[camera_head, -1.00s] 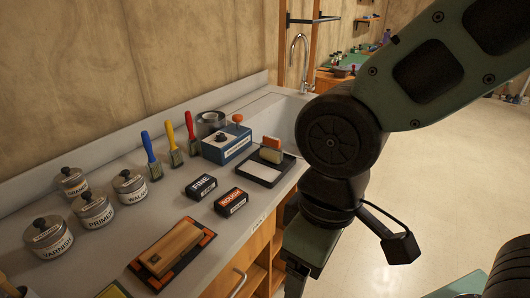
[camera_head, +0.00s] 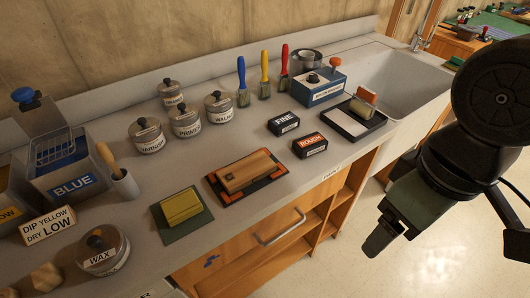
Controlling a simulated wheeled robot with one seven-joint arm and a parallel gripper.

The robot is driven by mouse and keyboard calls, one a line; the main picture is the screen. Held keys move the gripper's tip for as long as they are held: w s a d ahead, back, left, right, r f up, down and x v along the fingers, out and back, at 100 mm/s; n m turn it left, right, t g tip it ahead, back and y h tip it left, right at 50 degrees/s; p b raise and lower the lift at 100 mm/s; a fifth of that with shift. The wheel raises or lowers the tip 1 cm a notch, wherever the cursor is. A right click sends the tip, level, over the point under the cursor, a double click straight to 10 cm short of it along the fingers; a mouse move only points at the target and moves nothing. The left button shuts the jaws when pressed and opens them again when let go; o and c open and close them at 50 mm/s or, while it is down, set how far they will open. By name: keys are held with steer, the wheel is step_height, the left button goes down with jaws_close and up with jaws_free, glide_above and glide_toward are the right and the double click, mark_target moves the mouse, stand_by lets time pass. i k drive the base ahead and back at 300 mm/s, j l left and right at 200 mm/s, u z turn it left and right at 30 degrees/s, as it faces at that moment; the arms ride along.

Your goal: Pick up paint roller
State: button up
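The paint roller (camera_head: 362,106) has a cream sleeve and an orange part on top. It rests at the right end of a black paint tray (camera_head: 378,119) with a white pad, on the counter near the sink. My gripper (camera_head: 386,243) points down in front of the counter, to the right of the drawers and apart from the tray and roller. I see it from above and behind; the gap between its fingertips does not show clearly. Nothing is visibly held in it.
Sanding blocks marked FINE (camera_head: 284,123) and ROUGH (camera_head: 309,145) lie left of the tray. A blue box (camera_head: 321,88) stands behind it. The sink (camera_head: 405,82) is to the right. Brushes, tins and a blue bin (camera_head: 75,181) stand further left. The floor (camera_head: 340,255) ahead is clear.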

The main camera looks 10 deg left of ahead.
mark_target(369, 97)
steer(key=i+l+u, duration=0.7)
steer(key=i+l, duration=0.1)
steer(key=i, duration=0.1)
